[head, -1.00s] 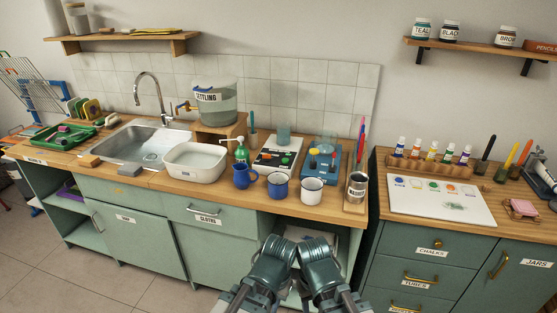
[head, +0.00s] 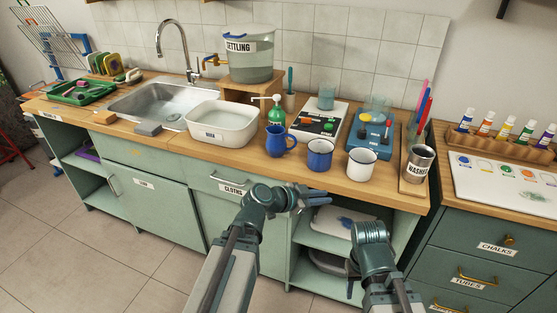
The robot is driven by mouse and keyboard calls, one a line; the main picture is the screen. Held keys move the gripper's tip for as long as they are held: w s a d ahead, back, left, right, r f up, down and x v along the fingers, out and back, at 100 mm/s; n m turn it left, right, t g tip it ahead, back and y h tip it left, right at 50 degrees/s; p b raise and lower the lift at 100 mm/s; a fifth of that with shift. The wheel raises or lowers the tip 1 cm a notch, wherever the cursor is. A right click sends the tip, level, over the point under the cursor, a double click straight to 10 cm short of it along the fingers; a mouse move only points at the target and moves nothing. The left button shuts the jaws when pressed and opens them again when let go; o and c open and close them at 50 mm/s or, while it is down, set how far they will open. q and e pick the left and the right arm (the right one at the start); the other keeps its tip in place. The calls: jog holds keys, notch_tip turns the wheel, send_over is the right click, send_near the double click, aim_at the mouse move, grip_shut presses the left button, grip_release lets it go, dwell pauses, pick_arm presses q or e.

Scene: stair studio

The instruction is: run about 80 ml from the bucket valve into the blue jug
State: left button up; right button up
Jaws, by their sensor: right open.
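The bucket (head: 250,70), clear-sided and labelled SETTLING, stands on a wooden stand at the back of the counter. Its brass valve (head: 211,62) sticks out to the left, toward the sink. The blue jug (head: 277,144) stands upright near the front edge of the counter; its inside is not clear. My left gripper (head: 314,198) is in front of the counter edge, below and right of the jug, apart from it; its jaw opening is hard to make out. My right gripper (head: 352,286) is lower, before the open shelves, pointing down, open and empty.
A white basin (head: 222,124) and green pump bottle (head: 276,112) stand left of and behind the jug. A blue enamel mug (head: 319,155) and a white mug (head: 361,163) stand to its right. The sink (head: 150,103) is at left. Floor at front left is clear.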

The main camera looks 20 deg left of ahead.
pick_arm(q)
jog(key=w+a+r+t+y+b, duration=0.1)
jog(key=w+a+t+b, duration=0.3)
jog(key=a, duration=0.5)
jog(key=n+t+y, duration=0.1)
jog(key=t+y, duration=0.3)
send_near(292, 148)
jog(key=w, duration=0.3)
jog(key=w+d, duration=0.1)
jog(key=w, duration=0.1)
jog(key=shift+w+d+r, duration=0.1)
jog(key=shift+w+r, duration=0.1)
jog(key=shift+r, duration=0.15)
pick_arm(e)
notch_tip(292, 148, down, 6)
pick_arm(q)
jog(key=w, duration=0.3)
jog(key=w+d, duration=0.1)
jog(key=w, duration=0.1)
jog(key=shift+w+f+b, duration=0.1)
jog(key=shift+f+b, duration=0.05)
jog(key=shift+b, duration=0.15)
grip_shut()
pick_arm(e)
jog(key=shift+f, duration=0.2)
